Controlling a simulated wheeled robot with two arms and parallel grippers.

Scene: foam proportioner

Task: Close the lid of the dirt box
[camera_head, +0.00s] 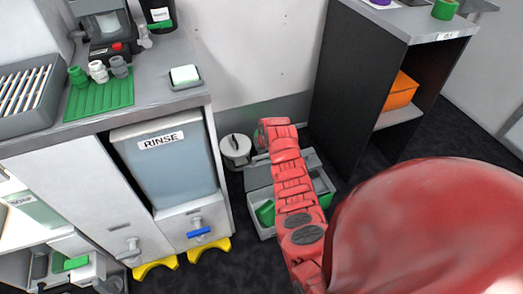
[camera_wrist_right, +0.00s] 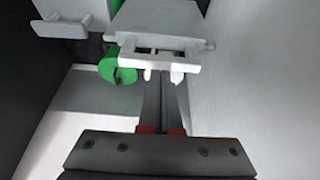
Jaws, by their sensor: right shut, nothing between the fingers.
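A grey open box (camera_head: 255,218) stands on the floor between the counter and the dark shelf unit; I take it for the dirt box. It has green things (camera_head: 265,212) inside. A grey panel (camera_head: 258,178) at its back left looks like its raised lid, partly hidden by my red right arm. In the right wrist view my right gripper (camera_wrist_right: 164,80) is shut and empty. Its tips are close to a pale bar (camera_wrist_right: 160,58) below a light grey panel (camera_wrist_right: 160,18); I cannot tell whether they touch. A green rounded part (camera_wrist_right: 121,66) is just left. My left gripper is out of view.
A small round white-lidded bin (camera_head: 236,150) stands behind the box by the wall. The counter with the RINSE tank (camera_head: 168,165) is on the left. The dark shelf unit (camera_head: 345,85) stands close on the right. Dark floor lies in front.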

